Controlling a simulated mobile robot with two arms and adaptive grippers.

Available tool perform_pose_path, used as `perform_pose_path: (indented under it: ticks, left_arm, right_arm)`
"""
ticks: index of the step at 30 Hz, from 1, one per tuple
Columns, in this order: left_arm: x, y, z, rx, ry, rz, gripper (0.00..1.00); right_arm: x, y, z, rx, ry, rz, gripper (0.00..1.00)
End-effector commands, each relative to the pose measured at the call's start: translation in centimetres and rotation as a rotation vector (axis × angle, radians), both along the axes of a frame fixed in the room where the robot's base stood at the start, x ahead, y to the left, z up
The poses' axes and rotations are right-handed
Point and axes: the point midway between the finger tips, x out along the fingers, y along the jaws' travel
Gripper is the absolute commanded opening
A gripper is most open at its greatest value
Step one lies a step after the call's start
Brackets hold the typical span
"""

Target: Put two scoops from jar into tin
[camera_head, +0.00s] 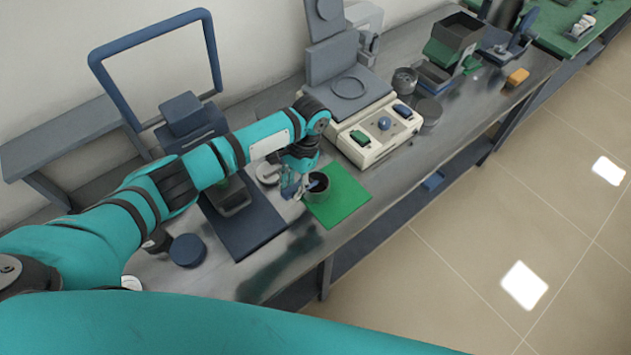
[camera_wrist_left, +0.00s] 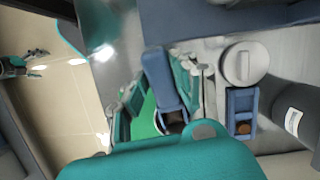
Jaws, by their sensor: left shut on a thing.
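My left gripper (camera_head: 291,187) is at the left edge of the green mat (camera_head: 345,197), beside a dark round open container (camera_head: 317,190). I cannot tell whether this is the jar or the tin. In the left wrist view the gripper's fingers are shut on the blue handle of a scoop (camera_wrist_left: 163,78). The handle's lower end is at the dark container (camera_wrist_left: 174,120); the scoop's bowl is hidden. My right gripper (camera_wrist_left: 36,64) shows small at the left of the left wrist view, over the floor, with its fingers apart and nothing between them.
A white round lid (camera_head: 268,174) lies behind the gripper. A blue holder (camera_wrist_left: 241,105) is near it. A white device with a green button (camera_head: 384,137) stands right of the mat. A navy round piece (camera_head: 188,250) and a dark blue board (camera_head: 245,228) lie to the left.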

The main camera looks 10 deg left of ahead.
Motion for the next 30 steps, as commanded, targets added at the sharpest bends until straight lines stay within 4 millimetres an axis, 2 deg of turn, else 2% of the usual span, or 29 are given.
perform_pose_path:
  ticks: [4,17,26,30]
  left_arm:
    - [0.6,-0.4,0.3,0.039,0.065,0.000,0.00]
    - [0.7,-0.4,0.6,0.058,0.097,-0.001,0.00]
    - [1.3,-0.8,1.0,0.109,0.181,-0.001,0.00]
    - [1.7,-1.0,1.7,0.147,0.241,0.000,0.00]
  right_arm:
    - [0.1,0.0,-1.0,0.000,-0.001,0.000,1.00]
    - [0.3,-0.2,-1.2,-0.002,-0.005,0.000,1.00]
    - [0.3,-0.3,-3.1,-0.003,-0.004,0.001,1.00]
    - [0.3,-0.4,-3.1,-0.004,-0.004,0.001,1.00]
